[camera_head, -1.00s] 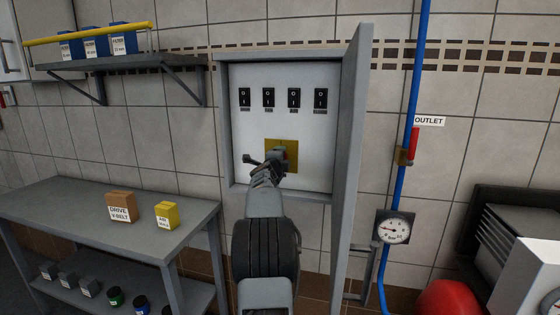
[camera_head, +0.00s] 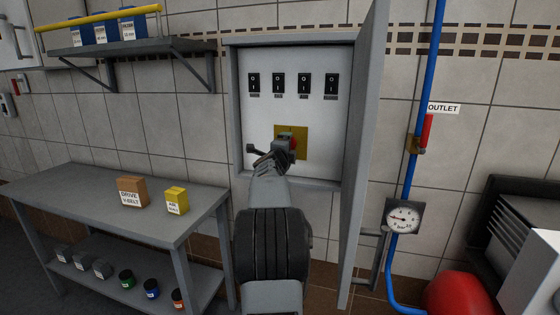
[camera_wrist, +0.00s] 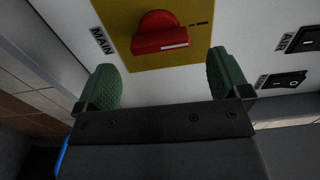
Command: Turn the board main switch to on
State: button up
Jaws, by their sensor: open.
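The board main switch is a red rotary knob (camera_wrist: 160,34) on a yellow plate (camera_wrist: 200,15), with a "MAIN" label (camera_wrist: 101,40) beside it in the wrist view. A white line on the knob lies about level in that view. In the head view the yellow plate (camera_head: 303,142) sits low on the white panel, and the red knob (camera_head: 294,142) is mostly hidden behind my gripper (camera_head: 270,150). In the wrist view my gripper (camera_wrist: 165,80) is open, its two green-padded fingers apart, with the knob ahead between them. No contact with the knob shows.
Several black rocker switches (camera_head: 291,83) line the panel above the plate. The open cabinet door (camera_head: 362,150) stands out on the right. A pressure gauge (camera_head: 403,217) hangs on the blue pipe beyond it. A workbench (camera_head: 90,195) with boxes stands at left.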

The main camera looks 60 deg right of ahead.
jog(key=v, duration=0.9)
jog(key=shift+a+b, duration=0.2)
jog(key=shift+b, duration=0.25)
